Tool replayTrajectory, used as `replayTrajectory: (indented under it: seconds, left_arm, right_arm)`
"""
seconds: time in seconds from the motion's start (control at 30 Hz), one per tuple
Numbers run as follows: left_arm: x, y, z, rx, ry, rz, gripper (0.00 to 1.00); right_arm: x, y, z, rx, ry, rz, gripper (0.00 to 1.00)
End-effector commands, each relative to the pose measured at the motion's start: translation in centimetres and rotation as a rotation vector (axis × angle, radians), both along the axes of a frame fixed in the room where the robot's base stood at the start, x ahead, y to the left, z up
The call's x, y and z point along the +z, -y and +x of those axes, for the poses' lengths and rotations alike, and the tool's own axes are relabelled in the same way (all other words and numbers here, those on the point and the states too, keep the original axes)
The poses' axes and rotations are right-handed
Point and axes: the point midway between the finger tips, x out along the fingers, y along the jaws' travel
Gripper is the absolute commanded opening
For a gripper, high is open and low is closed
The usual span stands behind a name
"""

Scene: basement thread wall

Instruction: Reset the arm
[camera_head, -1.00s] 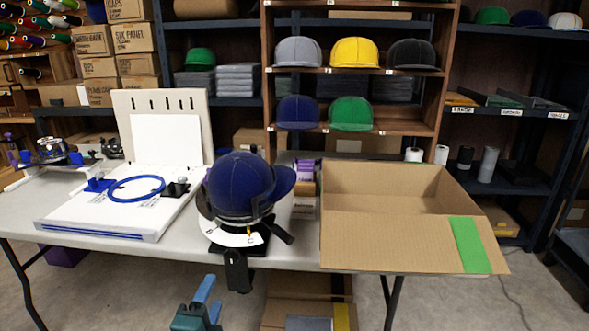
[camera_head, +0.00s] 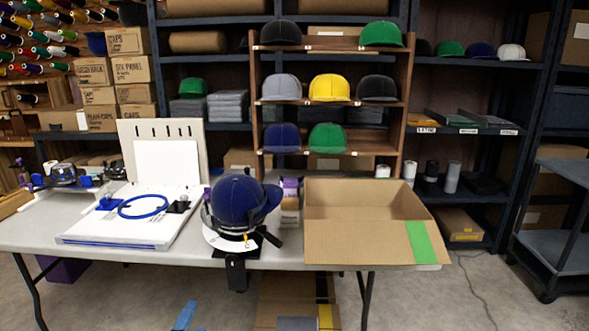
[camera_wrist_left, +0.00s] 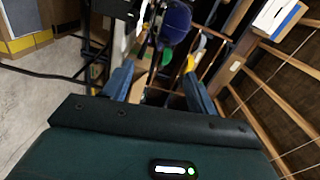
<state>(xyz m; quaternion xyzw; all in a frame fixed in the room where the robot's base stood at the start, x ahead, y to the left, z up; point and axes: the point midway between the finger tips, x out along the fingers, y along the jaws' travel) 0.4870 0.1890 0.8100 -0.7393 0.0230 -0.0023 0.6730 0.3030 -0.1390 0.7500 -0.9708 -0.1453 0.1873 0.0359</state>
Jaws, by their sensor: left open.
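My left gripper (camera_wrist_left: 157,82) is open in the left wrist view, its two blue fingers apart with nothing held between them. In the head view only a blue finger part of it (camera_head: 184,316) shows at the bottom edge, low in front of the table; the rest is out of frame. A blue cap (camera_head: 238,198) sits on a black cap holder (camera_head: 236,270) at the table's front edge, apart from the gripper. The cap also shows in the left wrist view (camera_wrist_left: 176,18). My right gripper is not in view.
The white table (camera_head: 150,258) carries a white board with a blue hoop (camera_head: 145,206) at left and an open cardboard box (camera_head: 350,238) at right. Another carton (camera_head: 275,300) stands under the table. A cap shelf (camera_head: 257,120) stands behind. Floor is free at the front right.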

Motion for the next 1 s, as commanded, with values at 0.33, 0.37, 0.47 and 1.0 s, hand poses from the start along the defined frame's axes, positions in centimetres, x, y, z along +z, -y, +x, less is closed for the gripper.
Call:
replayTrajectory:
  seconds: [0.33,0.37,0.47,1.0]
  left_arm:
    - [-1.5,2.9,-12.0,0.108,-0.503,-0.892,0.58]
    - [-1.5,3.2,-13.1,0.128,-0.538,-0.968,0.58]
    - [-1.3,3.9,-16.1,0.194,-0.626,-1.177,0.58]
    - [-1.7,4.6,-18.5,0.259,-0.693,-1.356,0.58]
  right_arm:
    - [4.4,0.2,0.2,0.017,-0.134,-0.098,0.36]
    - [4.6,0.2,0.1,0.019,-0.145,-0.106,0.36]
    - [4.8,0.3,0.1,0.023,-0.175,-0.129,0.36]
    - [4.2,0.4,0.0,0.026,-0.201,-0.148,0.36]
